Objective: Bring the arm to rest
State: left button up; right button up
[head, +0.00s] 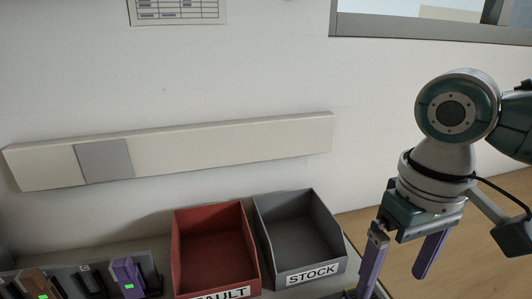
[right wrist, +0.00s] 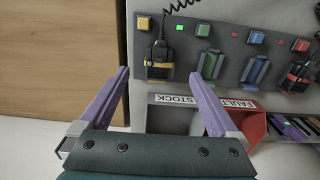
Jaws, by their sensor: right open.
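My right gripper (head: 393,284) is open, with its two purple fingers pointing down, to the right of the grey STOCK bin (head: 331,243) in the head view. In the right wrist view the open fingers (right wrist: 158,80) spread wide, with nothing between them gripped. The label end of the STOCK bin (right wrist: 165,115) shows beyond and between them. The red FAULT bin (head: 178,250) stands left of the STOCK bin in the head view. My left gripper is out of view.
A charger row with a brown radio (head: 38,283) and a purple radio (head: 128,275) stands at lower left. The right wrist view shows a grey panel with several radios, one black with a yellow band (right wrist: 158,62). Wooden floor (head: 480,270) lies right of the table.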

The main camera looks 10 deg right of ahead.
jog(key=s+a+r+n+t+y+p, duration=0.25)
jog(key=s+a+p, duration=0.25)
jog(key=s+a, duration=0.4)
jog(key=s+d+r+m+t+h+p, duration=0.1)
jog(key=s+d+r+m+h+p, duration=0.1)
jog(key=s+d+r+p, duration=0.35)
notch_tip(320, 180, up, 39)
jog(key=s+p, duration=0.1)
jog(key=p, duration=3.5)
jog(key=shift+s+d, duration=0.2)
jog(key=shift+s, duration=0.05)
jog(key=shift+f+n, duration=0.15)
jog(key=shift+n, duration=0.1)
